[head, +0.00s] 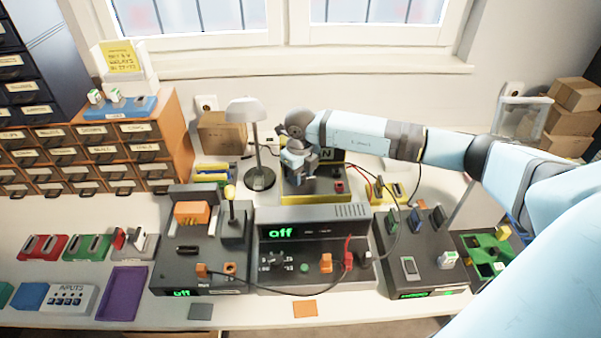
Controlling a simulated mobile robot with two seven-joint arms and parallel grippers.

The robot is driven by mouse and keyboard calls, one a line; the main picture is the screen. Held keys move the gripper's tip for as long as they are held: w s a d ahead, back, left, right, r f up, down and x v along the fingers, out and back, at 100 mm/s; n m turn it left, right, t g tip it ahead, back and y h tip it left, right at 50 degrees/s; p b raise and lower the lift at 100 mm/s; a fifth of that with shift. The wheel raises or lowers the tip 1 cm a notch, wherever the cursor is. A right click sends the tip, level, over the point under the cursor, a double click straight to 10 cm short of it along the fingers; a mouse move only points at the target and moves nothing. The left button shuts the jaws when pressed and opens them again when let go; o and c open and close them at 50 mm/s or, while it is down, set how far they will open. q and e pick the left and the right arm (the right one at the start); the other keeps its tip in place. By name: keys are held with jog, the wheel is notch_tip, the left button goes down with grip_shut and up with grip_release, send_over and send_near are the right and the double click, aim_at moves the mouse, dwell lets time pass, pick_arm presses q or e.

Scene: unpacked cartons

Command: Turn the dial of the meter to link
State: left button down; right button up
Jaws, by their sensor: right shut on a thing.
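The meter (323,188) is a dark box with a yellow edge, standing at the back middle of the table. Its small display (326,154) is partly covered, and only a letter like N shows. My right gripper (300,169) reaches in from the right, points down at the upper left of the meter's face and is shut on the dial there. The dial itself is hidden under the gripper, so its setting cannot be read. My left gripper is not in view.
A grey lamp (261,178) stands just left of the meter. A console (313,223) reading "off" is in front, with a black cable and red leads. A yellow block with plugs (385,188) is close on the right. Wooden drawers (126,160) fill the left.

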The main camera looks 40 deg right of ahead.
jog(key=shift+m, duration=0.5)
jog(key=o, duration=0.9)
jog(key=shift+r, duration=0.1)
jog(key=shift+r, duration=0.35)
notch_tip(320, 180, up, 13)
